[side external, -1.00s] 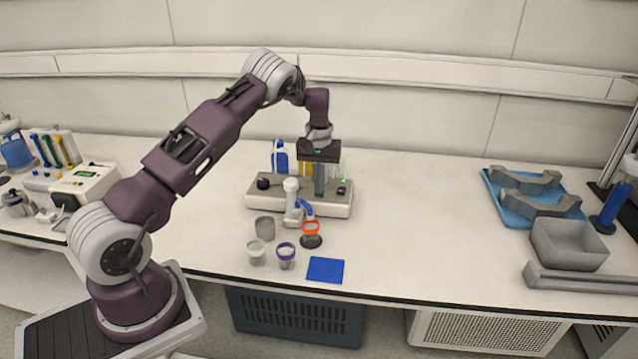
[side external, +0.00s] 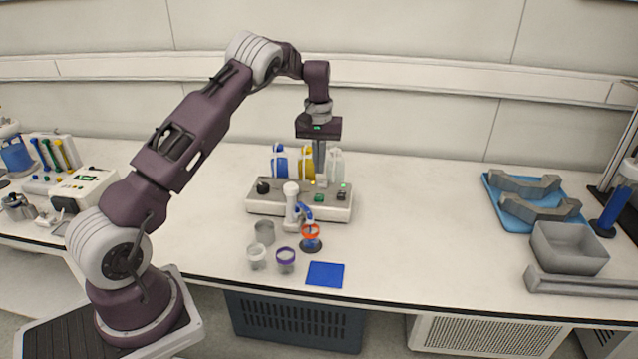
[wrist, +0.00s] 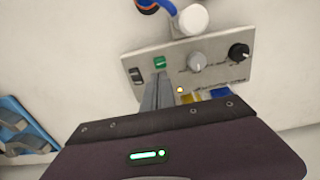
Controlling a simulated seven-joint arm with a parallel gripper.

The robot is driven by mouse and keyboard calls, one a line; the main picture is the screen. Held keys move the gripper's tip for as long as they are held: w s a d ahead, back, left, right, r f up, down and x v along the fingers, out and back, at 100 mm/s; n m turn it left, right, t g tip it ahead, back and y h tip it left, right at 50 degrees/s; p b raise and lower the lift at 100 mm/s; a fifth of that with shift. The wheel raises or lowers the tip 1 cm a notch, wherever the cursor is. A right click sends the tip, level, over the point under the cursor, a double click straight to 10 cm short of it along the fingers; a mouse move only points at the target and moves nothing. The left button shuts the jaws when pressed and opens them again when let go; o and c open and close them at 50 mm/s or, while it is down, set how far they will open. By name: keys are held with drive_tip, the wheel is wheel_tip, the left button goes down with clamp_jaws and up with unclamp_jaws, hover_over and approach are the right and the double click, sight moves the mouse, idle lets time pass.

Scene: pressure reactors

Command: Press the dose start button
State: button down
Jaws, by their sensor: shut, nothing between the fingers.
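The dosing unit (side external: 270,205) is a pale box with a sloped control panel, standing mid-bench. Its green button (side external: 319,198) is on the panel and also shows in the wrist view (wrist: 159,62), beside a dark rocker switch (wrist: 136,75) and two knobs. A small yellow lamp (wrist: 180,90) glows on the panel. My gripper (side external: 320,184) is shut and empty, pointing down above the panel. In the wrist view its fingers (wrist: 159,84) end just below the green button in the picture, apart from it. The button's label is too small to read.
A white dosing head with a blue spout (side external: 303,213) stands in front of the panel, over an orange-rimmed cup (side external: 311,232). Several cups and a blue mat (side external: 325,274) lie nearer the front edge. Bottles (side external: 279,160) stand behind the unit.

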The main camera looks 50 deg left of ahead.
wheel_tip(320, 180, up, 5)
drive_tip(key=shift+r, duration=0.1)
idle(0.6)
drive_tip(key=s+d+r+m+t, duration=0.3)
drive_tip(key=s+d+r, duration=0.9)
drive_tip(key=d+r, duration=0.35)
drive_tip(key=s+d+f+m+t, duration=0.1)
drive_tip(key=s+d+m, duration=0.2)
drive_tip(key=s, duration=0.8)
drive_tip(key=s+d+f+m+t, duration=0.1)
drive_tip(key=s+d+m, duration=0.2)
drive_tip(key=s+d, duration=0.4)
drive_tip(key=s, duration=0.4)
drive_tip(key=shift+d+f, duration=0.15)
drive_tip(key=shift+f, duration=0.1)
